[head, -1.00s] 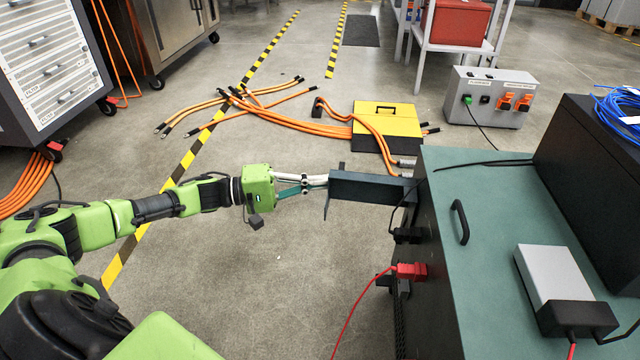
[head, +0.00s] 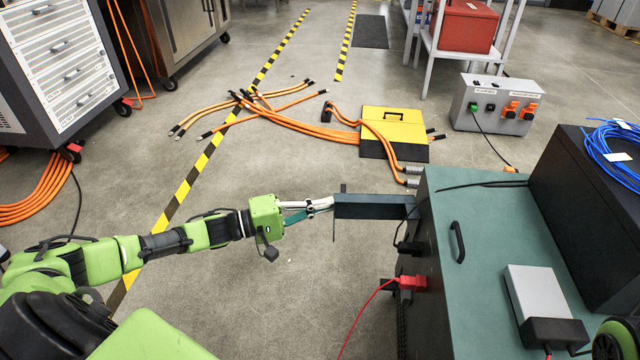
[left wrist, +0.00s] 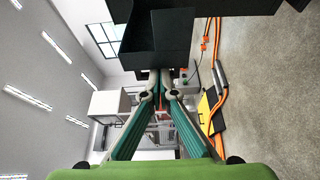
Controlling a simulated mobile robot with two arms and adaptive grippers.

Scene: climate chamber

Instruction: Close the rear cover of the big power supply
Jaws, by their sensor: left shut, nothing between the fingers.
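The big power supply is the dark cabinet with a green top (head: 488,230) at the right of the head view. Its rear cover (head: 375,207) stands open, jutting out to the left from the cabinet's left side as a narrow dark panel. My left gripper (head: 328,204) is shut and empty, with its fingertips at the cover's outer end. In the left wrist view, the closed fingertips (left wrist: 160,82) are just below the dark cover (left wrist: 158,38). I cannot tell if they touch it.
A red plug (head: 412,283) with a red cable sits on the cabinet's left side. Orange cables (head: 290,125) and a yellow-black box (head: 394,128) lie on the floor beyond. The floor left of the cabinet is mostly clear. A black box (head: 590,215) stands on the top.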

